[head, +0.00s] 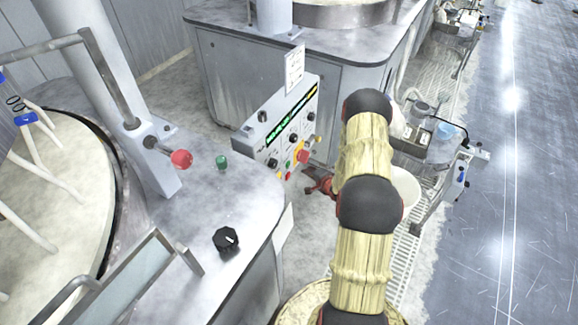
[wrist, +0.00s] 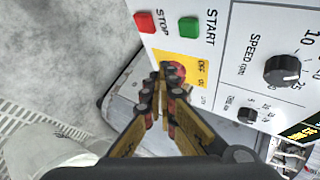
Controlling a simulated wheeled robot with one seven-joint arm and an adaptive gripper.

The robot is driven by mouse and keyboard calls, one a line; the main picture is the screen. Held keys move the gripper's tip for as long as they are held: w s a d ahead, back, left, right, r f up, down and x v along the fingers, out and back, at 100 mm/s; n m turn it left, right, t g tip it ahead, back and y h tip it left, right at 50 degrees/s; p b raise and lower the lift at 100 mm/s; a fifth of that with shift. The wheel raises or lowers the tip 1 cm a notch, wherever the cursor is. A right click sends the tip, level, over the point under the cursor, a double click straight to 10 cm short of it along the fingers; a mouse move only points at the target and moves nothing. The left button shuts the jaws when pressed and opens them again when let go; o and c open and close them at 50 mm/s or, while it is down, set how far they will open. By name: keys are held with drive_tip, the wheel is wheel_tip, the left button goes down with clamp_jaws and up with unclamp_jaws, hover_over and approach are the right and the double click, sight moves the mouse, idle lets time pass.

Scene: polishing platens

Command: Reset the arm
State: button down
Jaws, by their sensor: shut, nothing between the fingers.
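My arm (head: 362,205), in a pale yellow sleeve with dark joints, reaches forward beside the control panel (head: 255,138) in the head view. My gripper (wrist: 165,92) shows in the wrist view with its fingertips together and nothing between them. The tips overlap the red knob (wrist: 176,70) on the yellow plate of the panel (wrist: 215,130). I cannot tell whether they touch it. The green START button (wrist: 189,30) and the red STOP button (wrist: 145,22) lie above. In the head view I cannot make out my fingertips clearly.
A round polishing machine with a red-knobbed lever (head: 181,159) and a black dial (head: 226,240) stands at left. A white bucket (head: 407,184) stands right of my arm, and also shows in the wrist view (wrist: 42,150). The walkway (head: 505,200) at right is clear.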

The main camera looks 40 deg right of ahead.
idle(0.3)
drive_tip(key=s+a+f+n+g, duration=0.2)
drive_tip(key=s+f+n+g, duration=0.3)
drive_tip(key=s+f, duration=0.4)
drive_tip(key=s+a+r+n+g, duration=0.2)
drive_tip(key=s+r+g, duration=0.2)
drive_tip(key=s+r, duration=0.25)
drive_tip(key=s+a+r+n+t, duration=0.1)
drive_tip(key=s+a+r+n, duration=0.3)
drive_tip(key=a+r, duration=0.7)
drive_tip(key=s+a+r+n+t+y, duration=0.1)
drive_tip(key=s+a+r+n, duration=0.3)
drive_tip(key=a+r, duration=0.7)
drive_tip(key=s+a+r+n+t+y, duration=0.1)
drive_tip(key=s+a+r+n, duration=0.3)
drive_tip(key=a+r, duration=0.8)
wheel_tip(320, 180, up, 15)
drive_tip(key=shift+s+f, duration=0.1)
drive_tip(key=shift+s, duration=0.4)
